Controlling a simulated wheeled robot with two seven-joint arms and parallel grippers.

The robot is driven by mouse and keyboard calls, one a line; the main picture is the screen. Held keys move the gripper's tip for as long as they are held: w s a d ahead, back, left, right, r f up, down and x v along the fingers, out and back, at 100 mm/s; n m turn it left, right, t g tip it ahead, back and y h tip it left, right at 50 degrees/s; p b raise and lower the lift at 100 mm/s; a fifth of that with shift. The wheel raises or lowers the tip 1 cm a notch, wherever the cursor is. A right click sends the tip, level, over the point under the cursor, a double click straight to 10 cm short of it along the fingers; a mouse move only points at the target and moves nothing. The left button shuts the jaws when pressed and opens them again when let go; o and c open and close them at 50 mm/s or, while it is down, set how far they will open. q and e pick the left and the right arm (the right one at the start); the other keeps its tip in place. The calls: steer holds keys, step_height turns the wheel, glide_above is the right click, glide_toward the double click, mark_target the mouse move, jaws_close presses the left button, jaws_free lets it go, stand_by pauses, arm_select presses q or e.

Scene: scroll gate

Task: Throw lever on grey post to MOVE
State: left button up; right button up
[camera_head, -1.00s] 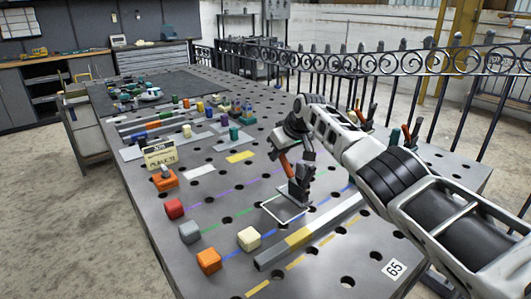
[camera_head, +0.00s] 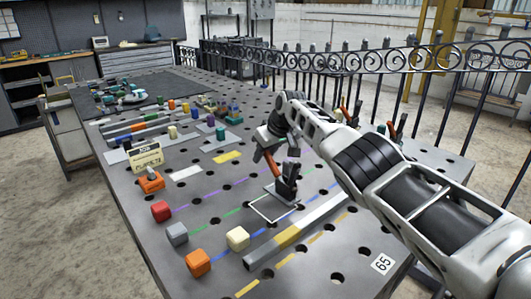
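A lever with an orange-red handle (camera_head: 271,163) stands on the perforated table, tilted, beside a dark upright fitting (camera_head: 287,182) on a small grey plate. My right gripper (camera_head: 274,143) is above it, close to the upper end of the handle. I cannot tell whether it touches the handle, and its fingers are too small and dark to read. I cannot make out a MOVE label or a separate grey post. Similar orange-handled levers stand farther back (camera_head: 345,113) and to the right (camera_head: 392,130). My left gripper is out of view.
Orange (camera_head: 198,263), grey (camera_head: 177,234), red (camera_head: 161,211) and cream (camera_head: 237,238) blocks lie on the table's near left. A pale sign (camera_head: 146,157) stands behind them. A grey and yellow bar (camera_head: 290,233) lies in front. A black scroll fence (camera_head: 400,62) runs behind the table.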

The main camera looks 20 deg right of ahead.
steer(key=shift+p+v, duration=0.55)
steer(key=shift+v, duration=0.35)
steer(key=v, duration=1.4)
steer(key=shift+b, duration=0.3)
steer(key=shift+s, duration=0.1)
